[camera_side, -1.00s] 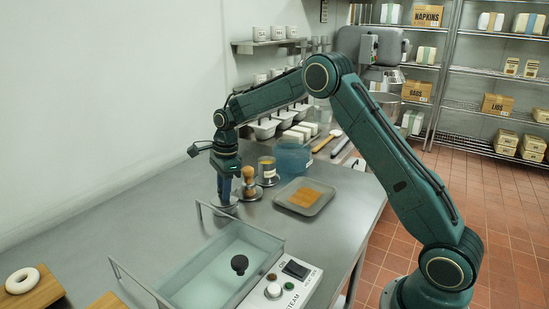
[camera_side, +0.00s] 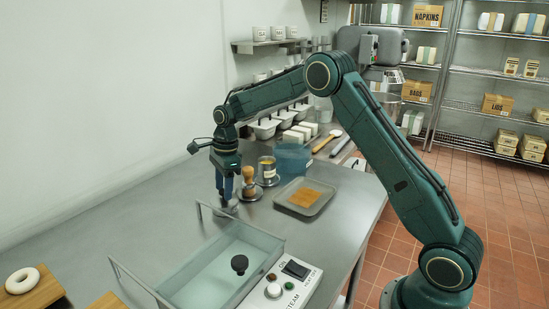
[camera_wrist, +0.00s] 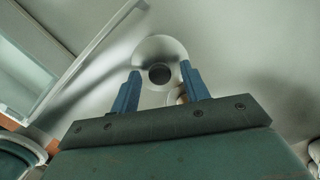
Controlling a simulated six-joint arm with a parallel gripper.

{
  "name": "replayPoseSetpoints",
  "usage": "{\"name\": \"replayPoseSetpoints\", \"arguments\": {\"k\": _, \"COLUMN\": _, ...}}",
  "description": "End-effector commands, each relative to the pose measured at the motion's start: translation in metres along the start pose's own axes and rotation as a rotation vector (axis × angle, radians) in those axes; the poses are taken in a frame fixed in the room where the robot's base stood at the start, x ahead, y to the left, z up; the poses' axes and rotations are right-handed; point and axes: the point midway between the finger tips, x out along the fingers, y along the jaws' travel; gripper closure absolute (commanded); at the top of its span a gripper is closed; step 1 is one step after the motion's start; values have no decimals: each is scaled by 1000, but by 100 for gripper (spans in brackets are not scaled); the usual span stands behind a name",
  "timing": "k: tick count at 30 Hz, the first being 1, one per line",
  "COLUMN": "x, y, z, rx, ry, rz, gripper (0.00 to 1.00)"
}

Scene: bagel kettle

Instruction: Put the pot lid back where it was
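The pot lid appears to be the round silver disc (camera_wrist: 158,47) with a dark round knob (camera_wrist: 160,73) in the wrist view. In the side view the disc (camera_side: 230,210) sits low on the steel counter, directly below my gripper, partly hidden by it. My gripper (camera_wrist: 161,72) is open, its two blue fingers apart with the knob showing between them. In the side view my gripper (camera_side: 228,197) points down just above the disc. I cannot tell whether the fingers touch the knob.
A rectangular water-filled kettle (camera_side: 276,247) with a dark knob (camera_side: 239,264) stands in front, its control box (camera_side: 283,287) alongside.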

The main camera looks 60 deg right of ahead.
Motion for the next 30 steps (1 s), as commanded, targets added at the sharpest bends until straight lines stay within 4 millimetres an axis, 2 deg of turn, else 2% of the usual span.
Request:
{"name": "replayPoseSetpoints", "arguments": {"k": 18, "x": -94, "y": -1, "z": 0, "rx": 0, "ry": -1, "rz": -2, "gripper": 54}}
{"name": "replayPoseSetpoints", "arguments": {"k": 24, "x": -110, "y": 0, "z": 0, "rx": -2, "ry": -1, "rz": -1, "gripper": 54}}
{"name": "replayPoseSetpoints", "arguments": {"k": 30, "x": -114, "y": 0, "z": 0, "rx": 0, "ry": 0, "rz": -1, "gripper": 54}}
